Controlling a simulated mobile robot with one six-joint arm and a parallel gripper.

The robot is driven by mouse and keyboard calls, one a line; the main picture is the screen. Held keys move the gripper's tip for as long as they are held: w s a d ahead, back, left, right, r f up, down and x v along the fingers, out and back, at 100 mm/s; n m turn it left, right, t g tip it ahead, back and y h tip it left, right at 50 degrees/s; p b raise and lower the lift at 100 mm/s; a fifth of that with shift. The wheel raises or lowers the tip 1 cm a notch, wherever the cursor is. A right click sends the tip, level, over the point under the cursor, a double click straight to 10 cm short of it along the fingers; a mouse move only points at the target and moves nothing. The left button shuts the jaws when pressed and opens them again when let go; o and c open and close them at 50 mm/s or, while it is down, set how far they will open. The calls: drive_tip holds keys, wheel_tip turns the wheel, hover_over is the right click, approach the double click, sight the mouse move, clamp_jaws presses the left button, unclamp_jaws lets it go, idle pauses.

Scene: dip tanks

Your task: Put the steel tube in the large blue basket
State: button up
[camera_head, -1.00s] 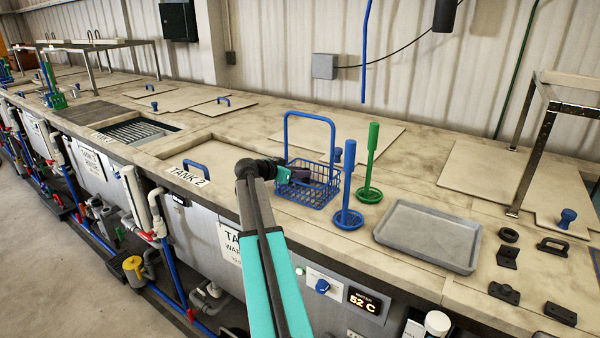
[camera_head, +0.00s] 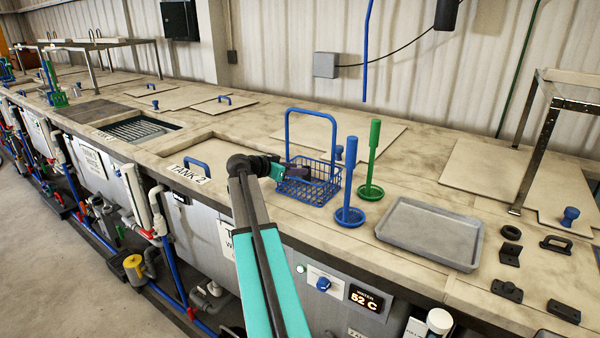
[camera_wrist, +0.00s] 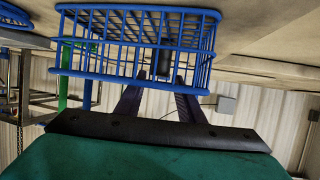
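The large blue basket (camera_head: 310,192) is a wire basket with a tall handle, standing on the bench top. It fills the upper part of the wrist view (camera_wrist: 100,62), upside down. My gripper (camera_head: 306,172) is at the basket's left side, fingers pointing right at its rim. In the wrist view its two dark fingers (camera_wrist: 160,85) stand apart with a gap between them. A short dark cylinder, seemingly the steel tube (camera_wrist: 165,60), shows through the basket's wires beyond the fingertips. It looks apart from them. The tube cannot be made out in the head view.
A blue post on a round base (camera_head: 350,185) and a green one (camera_head: 372,165) stand close right of the basket. A grey tray (camera_head: 430,233) lies further right, then several small black parts. The tank 2 lid with a blue handle (camera_head: 197,168) is to the left.

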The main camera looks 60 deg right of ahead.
drive_tip(key=b+v, duration=0.2)
drive_tip(key=v, duration=0.7)
drive_tip(key=shift+r, duration=0.15)
idle(0.5)
